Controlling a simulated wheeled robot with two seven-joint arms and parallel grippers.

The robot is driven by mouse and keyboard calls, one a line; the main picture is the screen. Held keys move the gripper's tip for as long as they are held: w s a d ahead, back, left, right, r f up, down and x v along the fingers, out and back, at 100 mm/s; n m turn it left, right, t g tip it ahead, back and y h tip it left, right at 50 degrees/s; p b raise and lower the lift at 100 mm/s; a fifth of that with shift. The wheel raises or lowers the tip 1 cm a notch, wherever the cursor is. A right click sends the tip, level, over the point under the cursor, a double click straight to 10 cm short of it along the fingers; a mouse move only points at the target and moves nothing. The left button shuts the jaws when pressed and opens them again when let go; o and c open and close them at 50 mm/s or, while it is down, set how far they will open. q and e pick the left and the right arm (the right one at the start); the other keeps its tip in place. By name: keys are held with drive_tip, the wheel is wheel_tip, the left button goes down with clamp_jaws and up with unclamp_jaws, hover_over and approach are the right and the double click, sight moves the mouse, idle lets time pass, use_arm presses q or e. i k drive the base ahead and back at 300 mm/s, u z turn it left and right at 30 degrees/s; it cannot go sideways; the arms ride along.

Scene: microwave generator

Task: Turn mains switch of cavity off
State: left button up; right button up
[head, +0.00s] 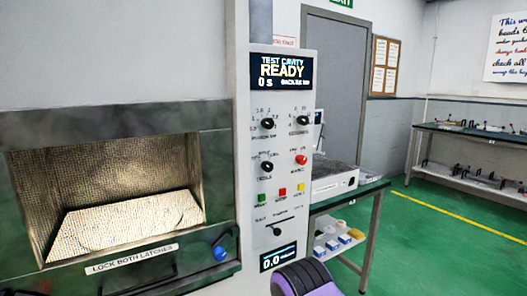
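The test cavity (130,215) is at the left, lit inside, with a metal frame. Its tall light control panel (281,135) stands just right of it. The panel's display (281,70) reads "TEST CAVITY READY" and "0 s". Below it are several black knobs, a red round button (301,159), and green, red and yellow buttons. A small dark lever or knob (276,231) sits low on the panel. The small labels are too blurred to tell which control is the mains switch. A purple-and-black rounded part, apparently of my arm, shows at the bottom edge; neither gripper's fingers are visible.
A blue knob (220,253) is on the cavity's front, near a "LOCK BOTH LATCHES" label (131,258). A bench (372,187) with a white box-shaped device (335,183) stands right of the panel. Green floor (440,240) is open at the right.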

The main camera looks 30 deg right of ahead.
sight(301, 160)
drive_tip(key=z, duration=1.25)
